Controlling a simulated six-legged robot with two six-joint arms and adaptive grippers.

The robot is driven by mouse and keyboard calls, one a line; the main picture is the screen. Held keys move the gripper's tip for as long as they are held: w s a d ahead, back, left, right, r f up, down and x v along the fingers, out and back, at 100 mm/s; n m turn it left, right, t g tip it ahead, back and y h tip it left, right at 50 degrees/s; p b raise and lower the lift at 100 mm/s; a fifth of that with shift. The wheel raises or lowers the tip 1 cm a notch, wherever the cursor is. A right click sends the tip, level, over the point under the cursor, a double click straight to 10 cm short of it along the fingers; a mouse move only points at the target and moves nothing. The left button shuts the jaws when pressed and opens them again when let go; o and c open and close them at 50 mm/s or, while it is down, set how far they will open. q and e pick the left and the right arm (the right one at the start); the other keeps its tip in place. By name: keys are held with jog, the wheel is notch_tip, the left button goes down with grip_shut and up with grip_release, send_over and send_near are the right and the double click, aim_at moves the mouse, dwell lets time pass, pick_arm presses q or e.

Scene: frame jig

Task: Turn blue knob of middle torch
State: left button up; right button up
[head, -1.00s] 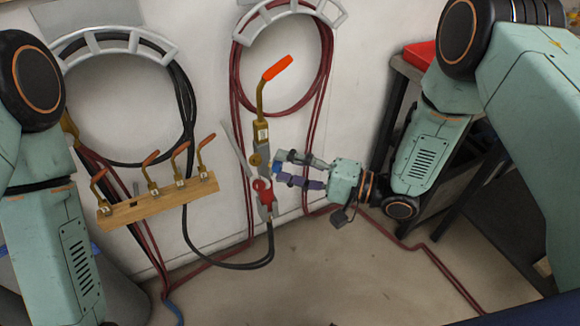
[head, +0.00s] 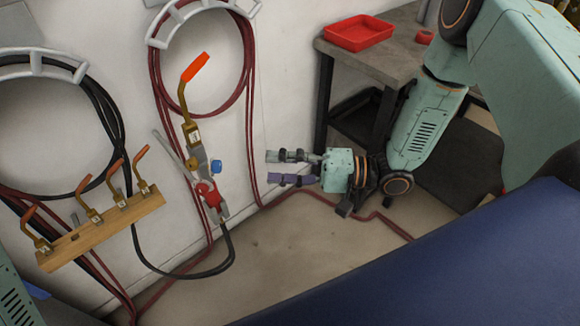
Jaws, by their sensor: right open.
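The middle torch (head: 190,130) stands against the wall, with an orange-red tip, a brass body and a red part low down. Its blue knob (head: 216,167) sticks out on the right side and is in plain view. A black hose runs from its lower end. My right gripper (head: 268,168) is open and empty, to the right of the blue knob and apart from it, its two fingers pointing left. My left gripper is out of view; only a bit of my left arm shows at the lower left edge.
A wooden rack (head: 100,232) with several small brass torch tips is at the left. Red hoses (head: 250,100) hang on a wall bracket. A grey table (head: 385,65) with a red tray (head: 358,33) stands at the back right. A large dark blue surface (head: 450,265) fills the lower right.

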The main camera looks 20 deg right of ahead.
jog(key=shift+v, duration=0.95)
jog(key=s+d+f+n+h+b, duration=0.25)
jog(key=f+h, duration=0.75)
jog(key=f, duration=0.5)
jog(key=s+d+f+n+g+h+b, duration=0.1)
jog(key=s+f+g+h, duration=0.2)
jog(key=s, duration=0.8)
jog(key=s+d+f+n+g+h+b, duration=0.1)
jog(key=s+f+g, duration=0.4)
jog(key=s, duration=0.6)
jog(key=shift+d+f+n+h+b, duration=0.25)
jog(key=shift+d+n+h+b, duration=0.15)
jog(key=shift+h+b, duration=0.45)
